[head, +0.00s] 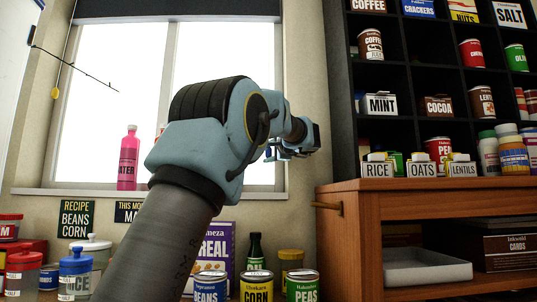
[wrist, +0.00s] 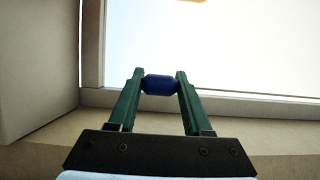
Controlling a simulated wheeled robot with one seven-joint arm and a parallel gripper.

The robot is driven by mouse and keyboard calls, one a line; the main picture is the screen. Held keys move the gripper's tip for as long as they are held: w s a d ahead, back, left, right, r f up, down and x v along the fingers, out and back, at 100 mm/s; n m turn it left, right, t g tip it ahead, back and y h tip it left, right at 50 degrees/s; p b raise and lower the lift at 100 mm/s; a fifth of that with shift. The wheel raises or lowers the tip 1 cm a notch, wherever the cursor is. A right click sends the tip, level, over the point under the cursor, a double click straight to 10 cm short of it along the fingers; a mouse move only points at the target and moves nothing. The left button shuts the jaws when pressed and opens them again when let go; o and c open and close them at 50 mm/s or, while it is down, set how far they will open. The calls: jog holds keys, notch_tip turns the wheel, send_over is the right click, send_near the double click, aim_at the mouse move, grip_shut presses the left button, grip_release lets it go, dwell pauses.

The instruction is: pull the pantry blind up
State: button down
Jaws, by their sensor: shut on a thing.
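The dark blind (head: 180,8) shows as a band across the top of the bright window in the head view. Most of the window below it is uncovered. My gripper (head: 292,150) is in front of the window's right side, near the black shelf. In the wrist view, my gripper (wrist: 160,84) has its two green fingers shut on a small blue barrel-shaped knob (wrist: 160,86). The knob sits between the fingertips, with the window frame behind. I cannot make out a cord on the knob. In the head view the knob is too small to tell.
A pink bottle (head: 128,158) stands on the sill. Cans and a cereal box (head: 214,246) stand below the window. A wooden counter (head: 352,235) and a black shelf (head: 338,90) with goods bound the right.

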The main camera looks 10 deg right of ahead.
jog(key=shift+c, duration=1.6)
grip_release()
jog(key=b+v, duration=0.2)
jog(key=v, duration=0.9)
jog(key=shift+b, duration=0.35)
